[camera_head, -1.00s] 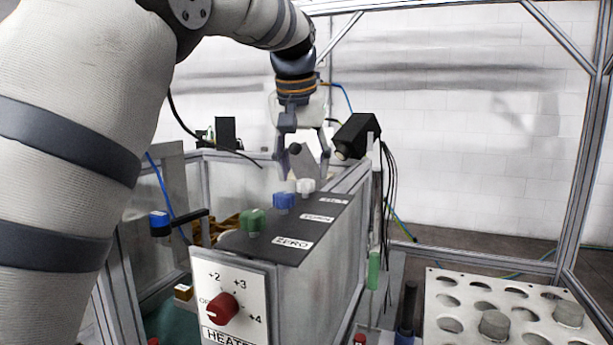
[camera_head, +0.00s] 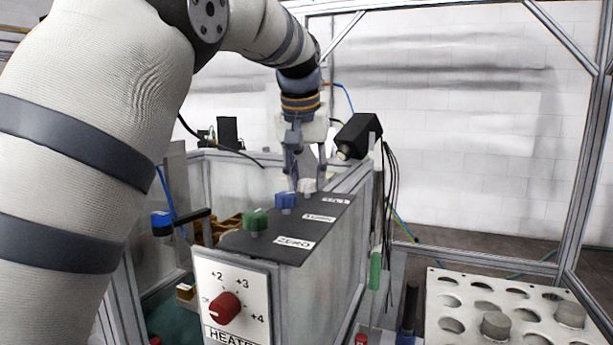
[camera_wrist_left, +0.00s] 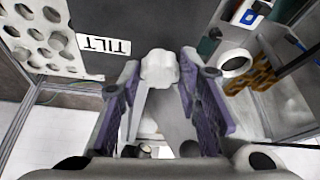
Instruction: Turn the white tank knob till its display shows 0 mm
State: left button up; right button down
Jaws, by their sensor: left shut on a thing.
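The white knob (camera_head: 307,185) is at the far end of the dark panel (camera_head: 270,240) on top of the tank. My left gripper (camera_head: 306,178) reaches down to it from above, with a finger on each side, shut on it. In the left wrist view the white knob (camera_wrist_left: 159,67) sits between the purple-padded fingers of my left gripper (camera_wrist_left: 160,78). A label reading "TILT" (camera_wrist_left: 103,45) is beside it. I cannot see a display with a mm reading. My right gripper is not in view.
A blue knob (camera_head: 286,201) and a green knob (camera_head: 256,220) stand nearer on the same panel. A red heater knob (camera_head: 225,307) is on the front plate. A black box-shaped device (camera_head: 357,136) is close right of my gripper. A holed rack (camera_head: 470,282) stands at lower right.

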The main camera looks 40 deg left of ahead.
pick_arm(q)
jog(key=n+g+y, duration=0.1)
jog(key=n, duration=0.2)
jog(key=shift+w+d, duration=0.1)
jog(key=n, duration=0.3)
jog(key=shift+w+f+g+y, duration=0.15)
jog(key=shift+g+y, duration=0.25)
jog(key=n+g+b, duration=0.1)
jog(key=n, duration=0.2)
jog(key=shift+w+n+y, duration=0.1)
jog(key=shift+n+y, duration=0.2)
jog(key=shift+d+n+g+b, duration=0.1)
jog(key=shift+n+g+b, duration=0.5)
jog(key=shift+n, duration=0.6)
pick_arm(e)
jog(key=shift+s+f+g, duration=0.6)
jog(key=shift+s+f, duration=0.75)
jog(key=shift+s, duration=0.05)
pick_arm(q)
jog(key=shift+n, duration=0.3)
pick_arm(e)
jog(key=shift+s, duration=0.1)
pick_arm(q)
jog(key=o, duration=1.1)
jog(key=shift+o, duration=0.2)
